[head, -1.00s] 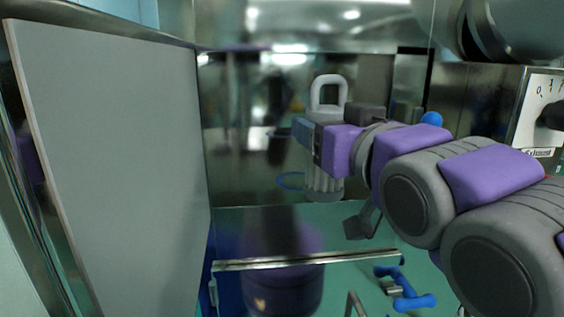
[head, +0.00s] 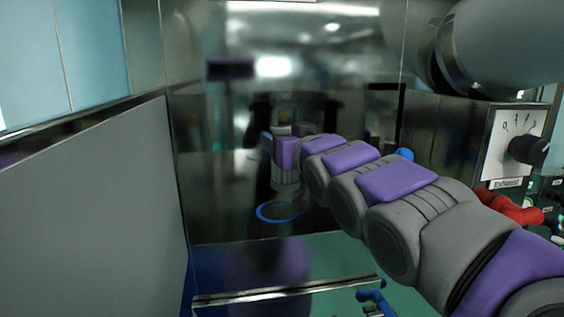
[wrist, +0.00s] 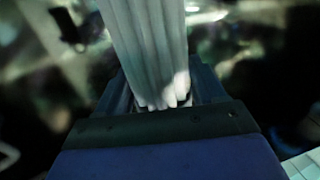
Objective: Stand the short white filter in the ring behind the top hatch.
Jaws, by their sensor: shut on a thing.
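The short white filter (head: 285,180) is a ribbed cylinder with a loop handle on top, dim in the shade of the dark opening. My gripper (head: 284,150) is shut on it, and it looks roughly upright. In the wrist view the pale ribbed filter (wrist: 150,50) stands between the jaws (wrist: 165,95). A blue ring (head: 259,214) shows in the dark opening, just below the filter in the picture. The filter's lower end appears apart from the ring; the depth between them is hard to tell.
A large grey panel (head: 90,210) stands on the left. A metal bar (head: 285,292) with a blue handle (head: 375,299) crosses the front below the opening. On the right are a blue knob (head: 404,155), a dial box marked Exhaust (head: 505,140) and red fittings (head: 510,206).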

